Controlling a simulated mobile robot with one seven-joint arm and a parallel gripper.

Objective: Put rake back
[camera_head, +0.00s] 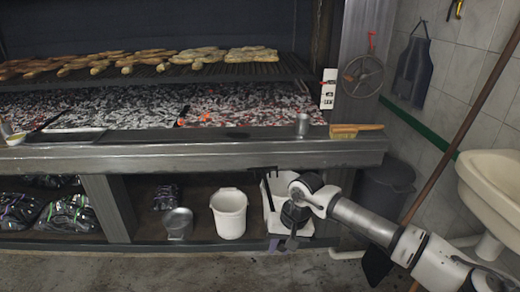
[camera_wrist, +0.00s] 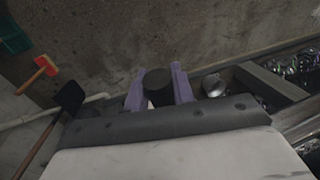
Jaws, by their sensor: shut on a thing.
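My gripper (camera_head: 284,243) is low in front of the shelf under the grill, with its purple fingers pointing down. In the wrist view the fingers (camera_wrist: 158,88) stand on either side of a short, dark, round-ended thing (camera_wrist: 158,80), and the gripper is shut on it. Only its end shows, so I cannot tell for sure that it is the rake. A thin black tool (camera_head: 268,190) with a short crosspiece at its top stands upright at the white container (camera_head: 278,188) behind my gripper. It may be the rake; its lower end is hidden.
A white bucket (camera_head: 229,213) and a metal pail (camera_head: 178,223) stand left of my gripper. A dark bin (camera_head: 386,187), a long wooden-handled tool (camera_head: 450,150) and a sink (camera_head: 492,190) are at the right. A brush (camera_head: 355,129) lies on the grill ledge (camera_head: 200,150).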

